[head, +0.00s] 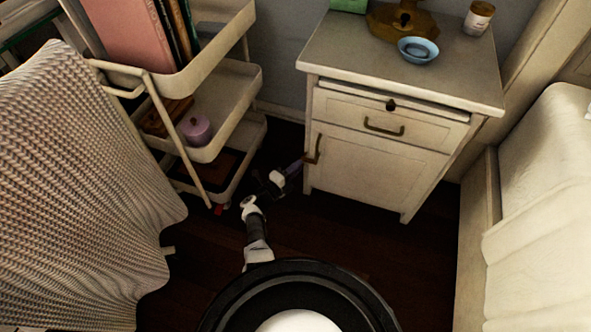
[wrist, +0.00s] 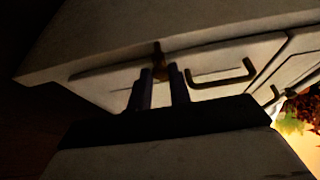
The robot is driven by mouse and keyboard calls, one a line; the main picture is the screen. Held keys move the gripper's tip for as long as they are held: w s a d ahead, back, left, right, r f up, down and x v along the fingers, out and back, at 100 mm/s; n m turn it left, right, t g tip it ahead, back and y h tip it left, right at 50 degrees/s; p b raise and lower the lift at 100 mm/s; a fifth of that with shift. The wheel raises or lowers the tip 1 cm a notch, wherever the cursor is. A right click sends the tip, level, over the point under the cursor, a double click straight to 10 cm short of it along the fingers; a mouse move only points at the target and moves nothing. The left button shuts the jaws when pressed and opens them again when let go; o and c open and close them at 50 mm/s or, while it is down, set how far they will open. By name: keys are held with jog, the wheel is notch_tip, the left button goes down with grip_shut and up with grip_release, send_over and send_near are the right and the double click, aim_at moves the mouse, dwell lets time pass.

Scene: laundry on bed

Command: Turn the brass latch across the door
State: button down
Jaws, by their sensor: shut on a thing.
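The brass latch (wrist: 160,66) sits at the edge of the cabinet door and shows between my fingertips in the wrist view. In the head view it is small and hard to tell apart at the left edge of the white door (head: 369,169). My gripper (head: 299,164) reaches low to that edge from the left. In the wrist view my gripper (wrist: 161,76) is shut on the latch, with a finger on each side. The exact angle of the latch is partly hidden by the fingers. A brass door pull (head: 318,149) is close beside it; it also shows in the wrist view (wrist: 222,76).
A shelf cart (head: 215,82) stands close left of my arm. A bed (head: 545,200) is at right. Dark floor is free before the nightstand.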

dwell(0.4)
jog(key=c, duration=1.3)
grip_release()
jog(key=shift+r+p, duration=0.55)
jog(key=o, duration=0.9)
notch_tip(320, 180, up, 8)
jog(key=p, duration=0.7)
jog(key=shift+w+f, duration=0.15)
jog(key=shift+w, duration=0.05)
notch_tip(320, 180, up, 5)
jog(key=p, duration=0.3)
jog(key=shift+s+f+p, duration=0.1)
jog(key=shift+s+p, duration=0.05)
jog(key=shift+p, duration=0.25)
jog(key=c, duration=0.9)
notch_tip(320, 180, up, 6)
jog(key=p, duration=0.6)
jog(key=shift+r+p, duration=0.2)
jog(key=shift+p, duration=0.15)
